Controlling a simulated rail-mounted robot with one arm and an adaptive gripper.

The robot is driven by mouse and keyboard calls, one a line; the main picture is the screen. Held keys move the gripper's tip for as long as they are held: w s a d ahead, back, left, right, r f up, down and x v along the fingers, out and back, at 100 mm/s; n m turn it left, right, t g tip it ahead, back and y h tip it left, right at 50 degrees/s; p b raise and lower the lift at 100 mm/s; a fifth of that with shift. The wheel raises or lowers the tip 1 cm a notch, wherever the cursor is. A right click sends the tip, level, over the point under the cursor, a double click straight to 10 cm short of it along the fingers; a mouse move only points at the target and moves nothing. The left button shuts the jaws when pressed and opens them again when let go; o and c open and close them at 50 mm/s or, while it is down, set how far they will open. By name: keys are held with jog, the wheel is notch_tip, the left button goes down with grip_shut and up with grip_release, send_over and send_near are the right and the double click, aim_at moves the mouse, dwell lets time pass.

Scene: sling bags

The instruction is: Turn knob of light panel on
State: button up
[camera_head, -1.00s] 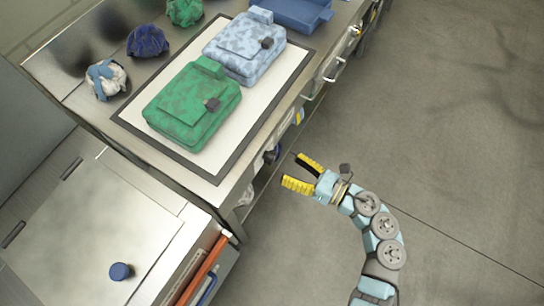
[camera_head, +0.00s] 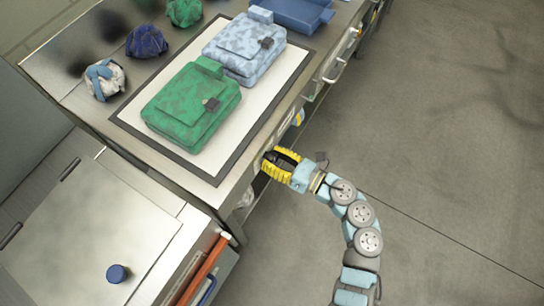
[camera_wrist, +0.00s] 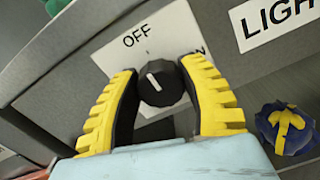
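A round black knob (camera_wrist: 160,86) with a white pointer mark sits on a white label plate (camera_wrist: 150,40) in the wrist view. The mark points up and slightly left, toward the word OFF. The word ON, at the right, is partly hidden by a finger. My gripper (camera_wrist: 158,95) has its yellow-and-black fingers closed in on both sides of the knob, apparently touching it. In the head view my gripper (camera_head: 272,167) is at the counter's front face, and the knob is hidden there.
A LIGHT sign (camera_wrist: 275,20) is right of the label. A blue and yellow sling bag (camera_wrist: 287,127) shows below right. On the counter lie a green bag (camera_head: 190,110) and a light blue bag (camera_head: 240,50). Grey floor (camera_head: 440,130) is clear to the right.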

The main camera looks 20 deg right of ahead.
jog(key=c, duration=0.5)
jog(key=shift+o, duration=0.2)
jog(key=shift+m, duration=0.3)
jog(key=shift+m+p, duration=0.65)
jog(key=shift+m, duration=0.25)
jog(key=m+p, duration=0.3)
jog(key=m, duration=0.2)
jog(key=shift+m, duration=0.3)
jog(key=m+p, duration=0.4)
jog(key=m, duration=0.2)
jog(key=shift+p, duration=0.3)
jog(key=shift+d+f+m+p, duration=0.15)
jog(key=shift+m+p, duration=0.5)
jog(key=shift+m, duration=0.35)
jog(key=shift+a+f+m+p, duration=0.1)
jog(key=shift+m+p, duration=0.5)
jog(key=shift+m, duration=0.4)
